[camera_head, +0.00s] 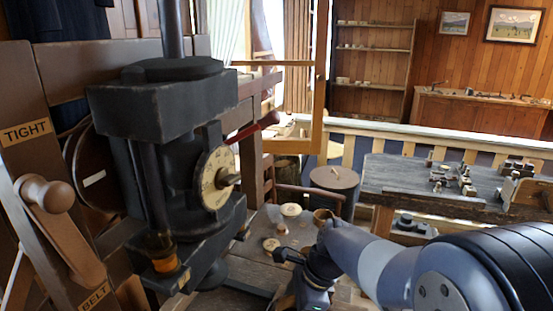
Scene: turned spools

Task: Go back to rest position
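My arm comes in from the lower right, and its dark end with my gripper (290,256) is low over the wooden bench (255,275). The fingers are small and dark here, partly hidden by my own wrist, so I cannot tell whether they are open or hold anything. Small pale round pieces lie on the bench near it: one at the back (291,210) and one nearer (271,244).
A large dark machine (165,130) with a round dial (216,178) stands close on the left. A wooden crank handle (60,215) is beside it. A dark drum (335,185) and a workbench with tools (445,185) are behind my arm. A pale railing (440,137) crosses farther back.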

